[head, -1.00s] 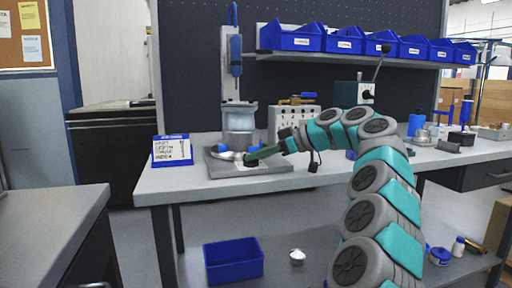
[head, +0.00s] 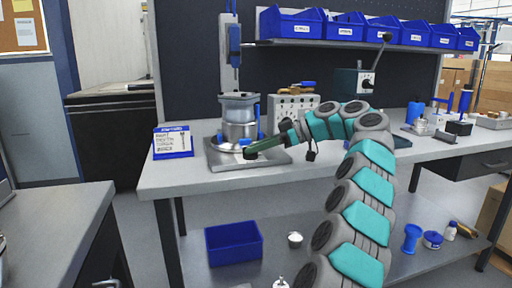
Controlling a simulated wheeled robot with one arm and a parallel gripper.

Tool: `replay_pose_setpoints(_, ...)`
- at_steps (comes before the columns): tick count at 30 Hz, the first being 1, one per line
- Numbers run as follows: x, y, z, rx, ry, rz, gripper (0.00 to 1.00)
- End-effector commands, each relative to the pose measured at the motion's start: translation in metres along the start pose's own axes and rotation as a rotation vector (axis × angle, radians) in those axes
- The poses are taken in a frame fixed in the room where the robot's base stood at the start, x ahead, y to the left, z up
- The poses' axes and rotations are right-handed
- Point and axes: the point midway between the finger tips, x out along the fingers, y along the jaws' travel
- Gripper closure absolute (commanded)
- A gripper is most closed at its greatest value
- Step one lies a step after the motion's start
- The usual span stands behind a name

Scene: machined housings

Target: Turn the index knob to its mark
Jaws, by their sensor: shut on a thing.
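A silver machined housing (head: 239,118) stands upright on a grey base plate (head: 222,160) at the left end of the workbench. Small blue parts show low on its front and right side. My gripper (head: 251,154) reaches in from the right, low at the front of the housing. Its jaws are shut on a small part there, apparently the index knob, which the dark green fingers hide. The knob's mark is too small or hidden to make out.
A blue-framed sign (head: 173,142) stands left of the plate. A grey panel with several dials (head: 293,106) and a dark box with a lever (head: 354,83) stand behind my arm. Blue bins (head: 291,22) line the shelf above. A blue crate (head: 233,243) sits below the bench.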

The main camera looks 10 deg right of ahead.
Motion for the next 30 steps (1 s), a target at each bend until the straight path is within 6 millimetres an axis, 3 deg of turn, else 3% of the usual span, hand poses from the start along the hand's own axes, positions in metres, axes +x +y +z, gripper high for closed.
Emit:
replay_pose_setpoints(5,0.001,0.000,-0.001,-0.002,0.001,-0.001,1.00)
replay_pose_setpoints(6,0.001,0.000,-0.001,-0.002,0.001,-0.001,0.79)
replay_pose_setpoints(13,0.001,0.000,-0.001,-0.001,0.000,0.000,0.54)
replay_pose_setpoints(23,-0.002,0.000,0.000,0.000,0.000,0.001,0.54)
replay_pose_setpoints(30,-0.016,0.001,0.000,0.000,0.000,0.003,0.54)
